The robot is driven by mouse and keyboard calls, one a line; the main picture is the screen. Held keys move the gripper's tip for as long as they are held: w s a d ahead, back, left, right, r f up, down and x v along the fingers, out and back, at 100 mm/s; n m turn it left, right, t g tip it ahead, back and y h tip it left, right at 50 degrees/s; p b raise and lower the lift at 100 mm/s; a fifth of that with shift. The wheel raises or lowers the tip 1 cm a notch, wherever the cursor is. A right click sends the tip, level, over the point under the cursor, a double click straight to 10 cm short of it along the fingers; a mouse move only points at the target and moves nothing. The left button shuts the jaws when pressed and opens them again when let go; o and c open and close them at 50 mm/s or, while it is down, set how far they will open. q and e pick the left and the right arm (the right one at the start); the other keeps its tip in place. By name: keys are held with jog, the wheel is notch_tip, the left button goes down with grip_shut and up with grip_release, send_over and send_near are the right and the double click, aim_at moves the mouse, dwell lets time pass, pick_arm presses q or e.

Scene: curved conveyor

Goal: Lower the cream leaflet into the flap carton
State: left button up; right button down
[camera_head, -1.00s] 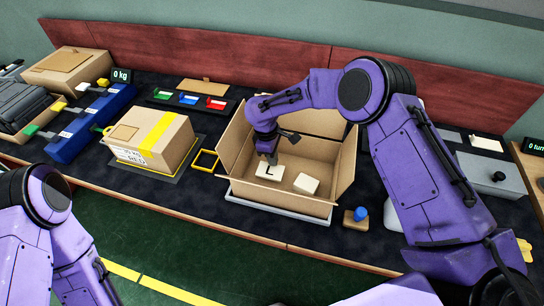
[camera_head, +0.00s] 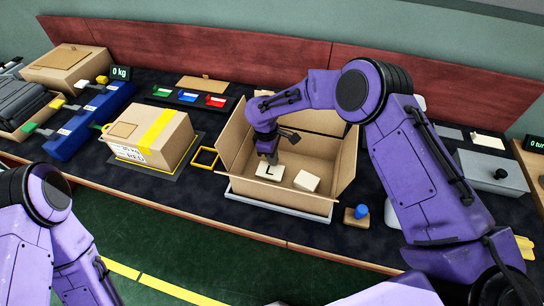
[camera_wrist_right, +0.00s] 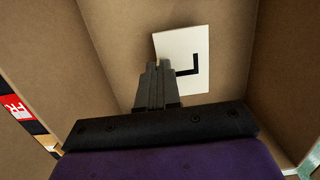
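The flap carton (camera_head: 285,199) stands open in the middle of the table, its flaps spread outward. My right gripper (camera_head: 269,158) reaches down inside it, and in the right wrist view its fingers (camera_wrist_right: 158,72) are close together at the cream leaflet's edge. The cream leaflet (camera_head: 274,175), marked with a black L, is low in the carton; the right wrist view shows its face (camera_wrist_right: 190,55) partly behind the fingers. I cannot tell if it touches the floor. A second cream piece (camera_head: 306,181) lies beside it. My left gripper is out of view.
A taped carton (camera_head: 165,137) stands to the left, with a yellow square frame (camera_head: 204,158) between the cartons. A blue-knobbed block (camera_head: 357,216) sits close to the carton's right front. A grey box (camera_head: 490,172) stands at the right.

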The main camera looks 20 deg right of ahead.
jog(key=shift+f+b, duration=0.55)
jog(key=shift+f, duration=0.4)
dwell(0.5)
jog(key=c, duration=1.3)
grip_release()
jog(key=shift+o, duration=0.2)
